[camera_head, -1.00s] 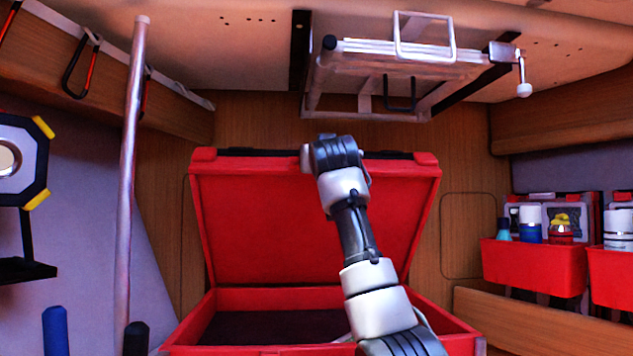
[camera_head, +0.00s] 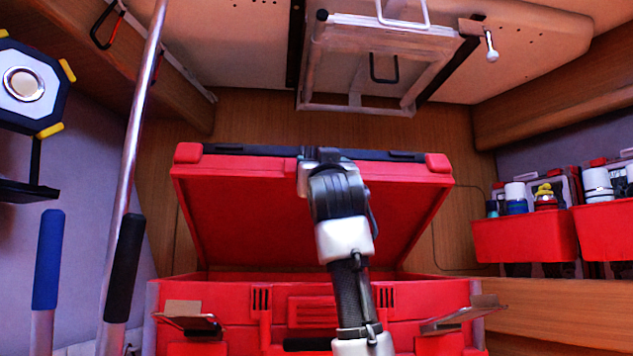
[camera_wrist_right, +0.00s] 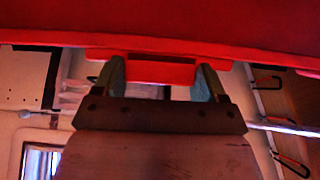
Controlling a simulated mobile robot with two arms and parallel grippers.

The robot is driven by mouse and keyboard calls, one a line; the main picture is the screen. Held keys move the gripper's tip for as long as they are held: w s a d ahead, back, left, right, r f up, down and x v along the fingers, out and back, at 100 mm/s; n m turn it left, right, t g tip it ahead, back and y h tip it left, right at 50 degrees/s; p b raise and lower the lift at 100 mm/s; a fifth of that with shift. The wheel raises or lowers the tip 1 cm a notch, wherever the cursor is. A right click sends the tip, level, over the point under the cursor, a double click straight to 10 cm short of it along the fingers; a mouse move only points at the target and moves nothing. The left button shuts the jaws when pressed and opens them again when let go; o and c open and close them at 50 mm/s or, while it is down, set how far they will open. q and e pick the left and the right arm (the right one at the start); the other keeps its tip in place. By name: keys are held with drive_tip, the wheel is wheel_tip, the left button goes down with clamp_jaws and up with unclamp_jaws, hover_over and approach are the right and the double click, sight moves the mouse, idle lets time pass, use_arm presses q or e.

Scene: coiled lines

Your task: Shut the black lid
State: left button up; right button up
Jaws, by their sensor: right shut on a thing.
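The case (camera_head: 230,340) is red and stands in the middle of the head view. In the right wrist view, my right gripper (camera_wrist_right: 160,78) is shut on a red tab (camera_wrist_right: 150,71) at the lid's edge. My left gripper is not in view.
Two open latches (camera_head: 190,323) (camera_head: 455,318) stick out from the case front. Poles with blue (camera_head: 48,260) and black (camera_head: 124,268) grips stand at left. A red bin of bottles (camera_head: 525,237) sits at right. A framed hatch (camera_head: 385,60) is overhead.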

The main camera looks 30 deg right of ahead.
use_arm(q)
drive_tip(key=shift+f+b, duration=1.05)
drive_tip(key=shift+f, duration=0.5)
use_arm(e)
drive_tip(key=shift+s+a+f+t, duration=0.15)
drive_tip(key=shift+s+a+f, duration=0.1)
drive_tip(key=shift+f, duration=0.5)
drive_tip(key=shift+s+a+f+t, duration=0.1)
drive_tip(key=shift+s+f+t, duration=0.1)
drive_tip(key=shift+f, duration=0.5)
drive_tip(key=o, duration=1.3)
drive_tip(key=shift+w+a, duration=0.1)
drive_tip(key=shift+r, duration=0.1)
